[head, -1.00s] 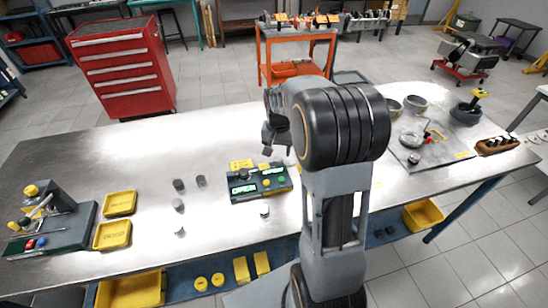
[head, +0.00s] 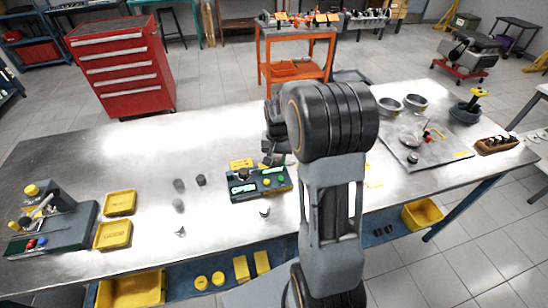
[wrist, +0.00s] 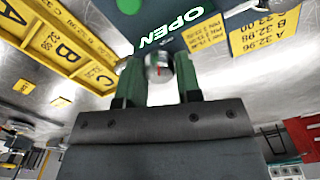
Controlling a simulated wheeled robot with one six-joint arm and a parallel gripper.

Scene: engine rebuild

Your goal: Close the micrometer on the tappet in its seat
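The micrometer station (head: 258,195) is a dark box on the bench with a lit OPEN display (head: 243,188); the display also shows in the wrist view (wrist: 180,27). A small dark round part (head: 244,174) stands on its top left; I cannot tell whether it is the seated tappet. My gripper (head: 270,158) is low at the station's back edge.
Several loose cylinders, such as one dark one (head: 201,180), stand left of the station; another (head: 265,211) stands in front. Yellow trays (head: 113,234) and a gauge stand (head: 55,235) are at the left. A grey plate with parts (head: 440,153) lies at the right.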

